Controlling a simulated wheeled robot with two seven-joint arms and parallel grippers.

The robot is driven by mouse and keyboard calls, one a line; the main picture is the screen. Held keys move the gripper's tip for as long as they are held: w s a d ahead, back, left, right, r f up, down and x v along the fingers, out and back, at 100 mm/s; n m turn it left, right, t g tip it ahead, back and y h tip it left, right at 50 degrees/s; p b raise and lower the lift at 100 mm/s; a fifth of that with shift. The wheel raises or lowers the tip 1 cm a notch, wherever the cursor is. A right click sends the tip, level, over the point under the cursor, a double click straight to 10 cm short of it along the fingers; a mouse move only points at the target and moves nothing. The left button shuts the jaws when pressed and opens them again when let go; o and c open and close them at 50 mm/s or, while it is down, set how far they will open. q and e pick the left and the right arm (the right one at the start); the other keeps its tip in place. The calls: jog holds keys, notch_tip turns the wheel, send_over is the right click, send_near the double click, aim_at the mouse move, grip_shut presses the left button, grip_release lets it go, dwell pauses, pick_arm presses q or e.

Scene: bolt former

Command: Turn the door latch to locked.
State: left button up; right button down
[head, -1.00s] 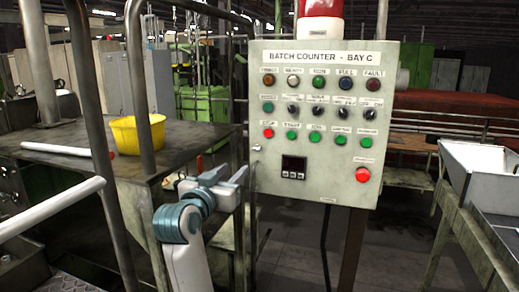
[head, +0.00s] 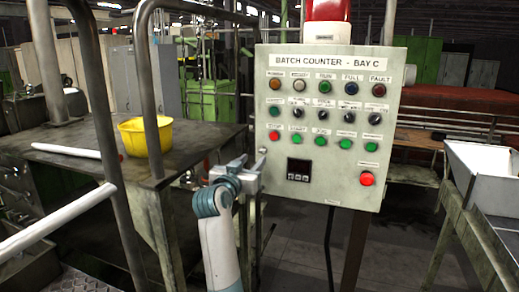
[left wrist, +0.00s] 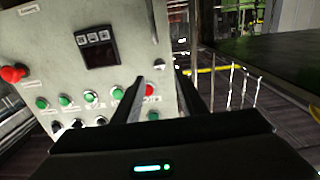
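The door latch (head: 262,151) is a small knob on the left edge of a pale grey control panel (head: 338,165) labelled "BATCH COUNTER - BAY C". In the left wrist view the latch (left wrist: 159,64) shows just beyond and between my fingertips; its exact setting is too small to tell. My left gripper (head: 254,164) is at the panel's left edge, close to the latch, with its fingers pointing at it. In the left wrist view the gripper (left wrist: 160,78) is open, its two dark fingers apart with nothing between them. My right gripper is out of view.
The panel carries rows of buttons and knobs, a small display (head: 299,170) and a red button (head: 367,178). A red beacon (head: 327,12) sits on top. On the left are a metal table with a yellow bowl (head: 145,135) and upright rails (head: 148,90). A white tray (head: 480,170) stands right.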

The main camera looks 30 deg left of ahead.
aim_at(262, 151)
pick_arm(q)
jog(key=p+x, duration=0.2)
jog(key=x, duration=0.3)
jog(key=shift+w+r, duration=0.1)
jog(key=shift+w, duration=0.1)
jog(key=shift+p+x, duration=0.3)
jog(key=shift+x, duration=0.6)
grip_shut()
